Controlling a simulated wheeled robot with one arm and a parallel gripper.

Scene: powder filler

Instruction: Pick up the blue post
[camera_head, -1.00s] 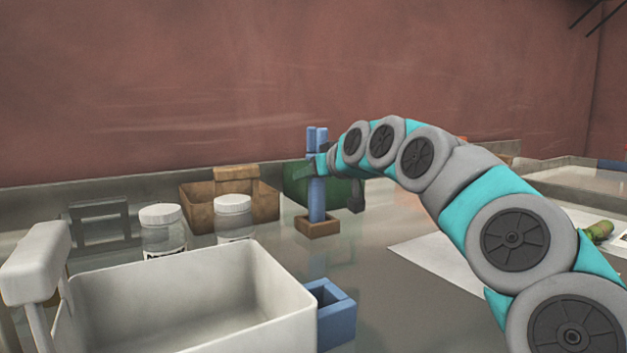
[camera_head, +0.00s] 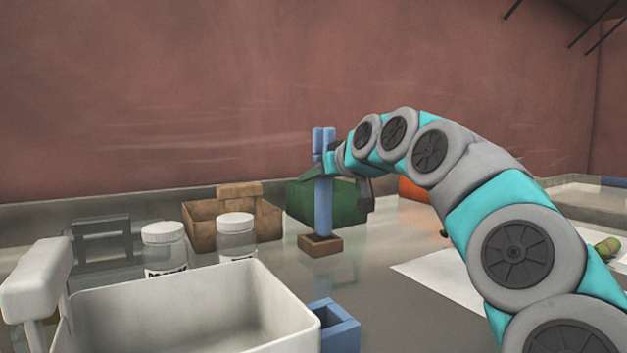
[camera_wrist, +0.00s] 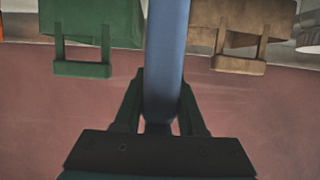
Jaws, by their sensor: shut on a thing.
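The blue post (camera_head: 324,205) stands upright in the head view, with its lower end at the small brown square holder (camera_head: 321,245). Whether its foot is still inside the holder I cannot tell for sure. My gripper (camera_head: 322,172) is shut on the upper part of the post, coming from the right. In the wrist view the post (camera_wrist: 166,60) runs between the two dark fingers of my gripper (camera_wrist: 160,112). The post's top shows a split or notched shape above the fingers in the head view.
A green bin (camera_head: 350,201) stands behind the post and a brown bin (camera_head: 232,216) to its left. Two lidded clear jars (camera_head: 237,238) stand nearer. A white tub (camera_head: 190,310) and a blue square holder (camera_head: 340,328) are in front. White paper (camera_head: 445,275) lies to the right.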

